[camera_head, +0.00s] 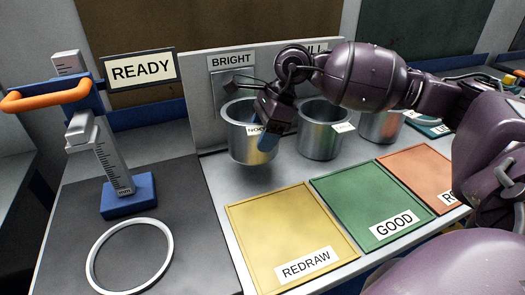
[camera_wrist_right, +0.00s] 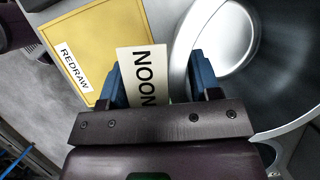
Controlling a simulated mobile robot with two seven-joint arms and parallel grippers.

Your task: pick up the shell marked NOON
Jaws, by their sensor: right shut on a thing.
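The shell marked NOON (camera_head: 246,151) is a silver metal cup at the left of the row in the head view, its label partly covered by my gripper. My right gripper (camera_head: 268,138) reaches down at the shell's right front side, with a blue fingertip in front of the wall. In the right wrist view my gripper (camera_wrist_right: 157,82) has the NOON label between its blue fingers, with the shell (camera_wrist_right: 285,85) open to the right. The gripper is shut on the shell. My left gripper is not in view.
Two more metal shells (camera_head: 321,139) (camera_head: 380,127) stand to the right. In front lie a yellow REDRAW pad (camera_head: 285,235), a green GOOD pad (camera_head: 365,200) and an orange pad (camera_head: 420,170). A gauge (camera_head: 113,165) with an orange handle and a white ring (camera_head: 92,262) are at left.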

